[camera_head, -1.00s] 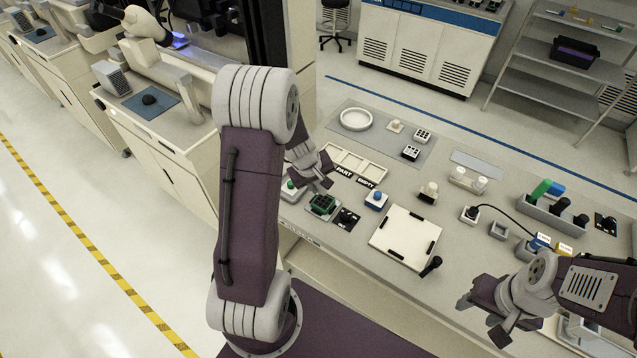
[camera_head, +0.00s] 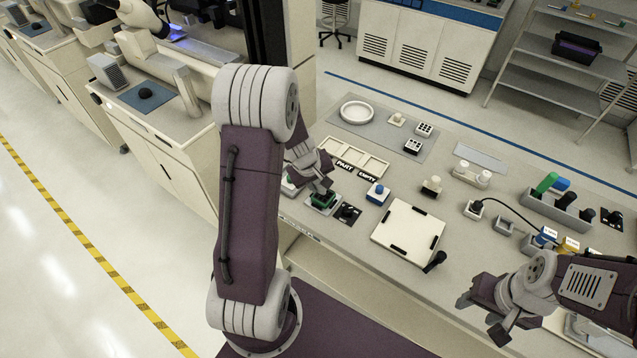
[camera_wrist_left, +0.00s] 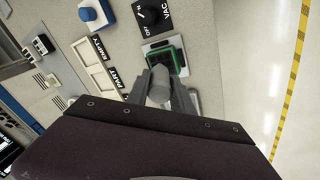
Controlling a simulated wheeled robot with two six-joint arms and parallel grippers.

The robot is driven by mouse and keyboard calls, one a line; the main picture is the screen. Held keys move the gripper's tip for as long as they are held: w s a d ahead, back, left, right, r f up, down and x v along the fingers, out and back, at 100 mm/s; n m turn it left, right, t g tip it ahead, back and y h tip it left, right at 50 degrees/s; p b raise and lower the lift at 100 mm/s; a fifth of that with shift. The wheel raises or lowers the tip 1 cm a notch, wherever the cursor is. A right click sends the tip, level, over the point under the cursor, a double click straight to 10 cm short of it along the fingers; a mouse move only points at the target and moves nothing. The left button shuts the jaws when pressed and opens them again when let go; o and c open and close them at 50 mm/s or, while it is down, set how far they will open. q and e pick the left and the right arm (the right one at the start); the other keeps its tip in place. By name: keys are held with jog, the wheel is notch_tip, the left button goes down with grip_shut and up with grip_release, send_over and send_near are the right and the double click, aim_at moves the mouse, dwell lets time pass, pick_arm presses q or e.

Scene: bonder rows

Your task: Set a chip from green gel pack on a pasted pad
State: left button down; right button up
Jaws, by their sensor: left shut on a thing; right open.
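The green gel pack (camera_head: 323,201) sits on a light base near the table's front edge. It also shows in the left wrist view (camera_wrist_left: 166,59), just past my fingertips. My left gripper (camera_head: 321,188) is right over the gel pack and hides part of it in the head view. In the wrist view my left gripper (camera_wrist_left: 162,88) is shut on a pale grey rod-shaped tool (camera_wrist_left: 159,84), whose tip points toward the pack. I cannot make out single chips or a pasted pad. My right gripper (camera_head: 487,310) is open and empty at the front right.
A black VAC switch plate (camera_head: 347,213) stands beside the gel pack.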

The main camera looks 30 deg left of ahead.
pick_arm(q)
jog(key=shift+f+b, duration=0.6)
jog(key=shift+b, duration=0.05)
dwell(1.4)
notch_tip(320, 180, up, 7)
jog(key=p, duration=0.6)
jog(key=shift+r+p, duration=0.1)
jog(key=shift+p, duration=0.3)
